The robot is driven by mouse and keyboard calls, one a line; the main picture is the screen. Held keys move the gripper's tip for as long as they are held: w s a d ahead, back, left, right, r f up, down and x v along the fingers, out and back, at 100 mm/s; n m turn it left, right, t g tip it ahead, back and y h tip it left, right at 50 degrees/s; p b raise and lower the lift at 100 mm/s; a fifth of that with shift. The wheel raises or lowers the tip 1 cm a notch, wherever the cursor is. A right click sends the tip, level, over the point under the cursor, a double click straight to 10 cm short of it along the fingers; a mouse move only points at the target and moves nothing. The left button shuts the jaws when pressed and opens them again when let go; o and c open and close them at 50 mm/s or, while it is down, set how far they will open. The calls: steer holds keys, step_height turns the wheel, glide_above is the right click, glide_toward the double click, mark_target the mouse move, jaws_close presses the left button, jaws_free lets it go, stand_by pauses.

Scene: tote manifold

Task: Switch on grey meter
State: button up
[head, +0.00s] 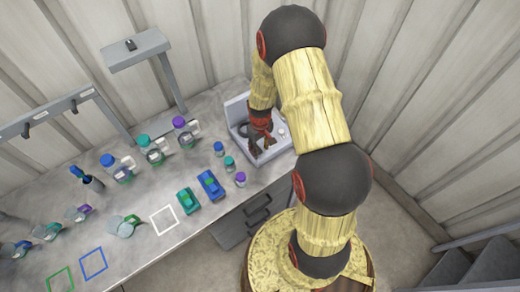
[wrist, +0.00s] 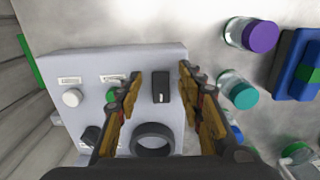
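A light grey box (head: 236,111) with controls on its face stands at the far right of the bench; I take it to be the grey meter. In the wrist view its pale panel (wrist: 140,57) carries a black switch (wrist: 161,86), a green button (wrist: 112,95), a white knob (wrist: 72,97) and a black ring (wrist: 153,139). My gripper (wrist: 159,76) is open, its fingers on either side of the black switch, apart from it in the picture. Contact cannot be told. In the head view my gripper (head: 262,141) is over the box and hides part of it.
Small capped vials (head: 229,163) and the blue (head: 210,185) and green (head: 188,201) devices lie left of the box. Several larger bottles (head: 151,149) stand farther left. A white square outline (head: 164,220) on the bench is empty.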

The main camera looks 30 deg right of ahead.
steer(key=shift+f, duration=0.45)
jaws_close()
stand_by(0.3)
